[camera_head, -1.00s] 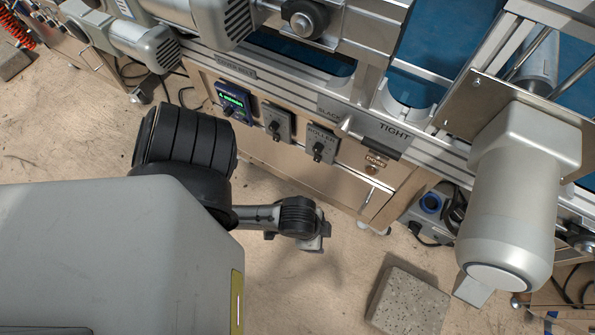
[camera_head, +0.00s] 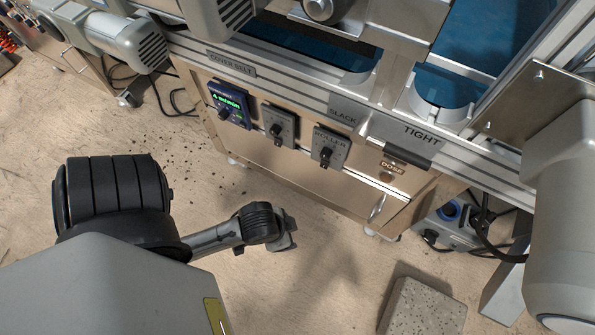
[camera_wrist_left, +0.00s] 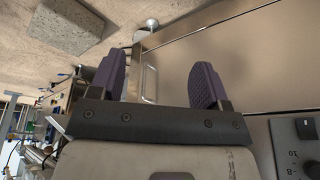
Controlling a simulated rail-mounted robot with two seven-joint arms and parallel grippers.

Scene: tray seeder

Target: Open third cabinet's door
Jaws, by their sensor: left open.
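A cabinet with a light metal door (camera_head: 300,180) stands under the machine's control panel, in the middle of the head view. The door looks shut. Its bar handle (camera_head: 377,207) is near its right edge. My left gripper (camera_head: 287,232) is in front of the cabinet, left of the handle and apart from it in the head view. In the left wrist view the open fingers (camera_wrist_left: 159,85) are empty, and the handle (camera_wrist_left: 149,80) shows beyond them, in the gap between them, closer to the left finger. The door (camera_wrist_left: 225,50) fills the right side there. My right gripper is out of view.
A grey box with cables (camera_head: 450,228) stands beside the cabinet. Control knobs (camera_head: 327,152) stick out above the door. The floor in front of the door is clear.

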